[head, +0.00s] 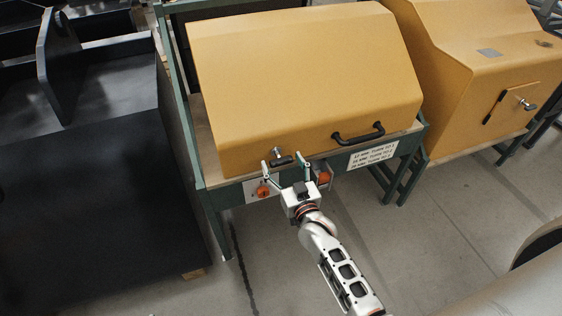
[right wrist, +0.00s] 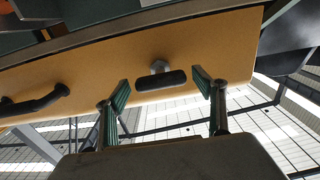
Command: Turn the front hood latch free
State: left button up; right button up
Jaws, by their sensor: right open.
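The yellow hood (head: 300,80) sits closed on a green-framed bench. Its front latch, a black T-shaped handle on a silver stem (head: 281,158), is on the lower left of the front face. In the right wrist view the latch (right wrist: 160,79) lies roughly level across the picture, between and beyond my fingertips. My right gripper (head: 285,168) is open in front of the latch, and its fingers (right wrist: 162,88) stand to either side of the handle. I see no contact. My left gripper is not in view.
A black curved handle (head: 358,134) is on the hood to the right of the latch. Orange knobs (head: 263,191) and a white label plate (head: 373,155) are on the bench front below. A second yellow machine (head: 480,70) stands right, a dark cabinet (head: 80,200) left.

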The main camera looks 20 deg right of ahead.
jog(key=shift+w, duration=0.6)
jog(key=c, duration=1.1)
